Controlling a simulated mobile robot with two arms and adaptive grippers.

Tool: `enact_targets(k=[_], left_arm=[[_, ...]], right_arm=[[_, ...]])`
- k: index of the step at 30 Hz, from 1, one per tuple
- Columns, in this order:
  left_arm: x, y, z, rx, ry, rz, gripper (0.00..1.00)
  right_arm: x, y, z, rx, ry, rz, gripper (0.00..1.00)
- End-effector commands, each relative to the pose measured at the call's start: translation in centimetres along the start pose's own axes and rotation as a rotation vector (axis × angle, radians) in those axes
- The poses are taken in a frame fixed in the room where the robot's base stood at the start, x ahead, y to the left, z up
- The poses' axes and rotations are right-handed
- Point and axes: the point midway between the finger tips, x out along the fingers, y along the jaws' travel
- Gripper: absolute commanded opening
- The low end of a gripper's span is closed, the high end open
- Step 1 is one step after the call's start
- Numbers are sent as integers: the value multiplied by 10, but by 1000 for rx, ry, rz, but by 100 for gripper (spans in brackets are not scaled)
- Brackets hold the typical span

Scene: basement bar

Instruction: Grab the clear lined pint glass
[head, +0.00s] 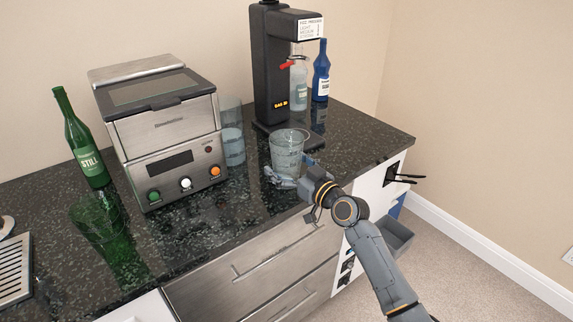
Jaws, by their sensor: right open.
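A clear pint glass (287,146) with faint lines stands upright on the dark speckled counter (235,205), in front of the black tap machine. My right gripper (289,173) is open at the lower part of this glass. One finger shows at the glass's left and the other at its right; contact cannot be told. My right arm comes in from the lower right. My left gripper is not in view.
Another clear glass (232,135) stands left of the pint glass, beside the steel appliance (165,135). A black tap machine (272,75), a clear bottle (299,85) and a blue bottle (321,75) stand behind. A green bottle (85,145) and green glass (97,220) are left.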

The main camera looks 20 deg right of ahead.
Motion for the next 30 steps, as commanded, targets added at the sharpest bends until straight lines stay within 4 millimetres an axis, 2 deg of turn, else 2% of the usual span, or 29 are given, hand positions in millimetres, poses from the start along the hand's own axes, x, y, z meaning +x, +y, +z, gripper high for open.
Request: enact_targets(k=[3,4,12,15,23,30], left_arm=[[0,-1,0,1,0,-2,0],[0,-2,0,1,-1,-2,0],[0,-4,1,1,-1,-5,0],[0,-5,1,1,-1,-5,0],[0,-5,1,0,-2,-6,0],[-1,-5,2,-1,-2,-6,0]], right_arm=[[0,0,0,0,0,0,91],[0,0,0,0,0,0,87],[-1,0,0,0,-1,0,32],[0,0,-1,-1,3,1,17],[-1,0,-3,-2,3,1,17],[0,0,-26,-5,7,0,17]])
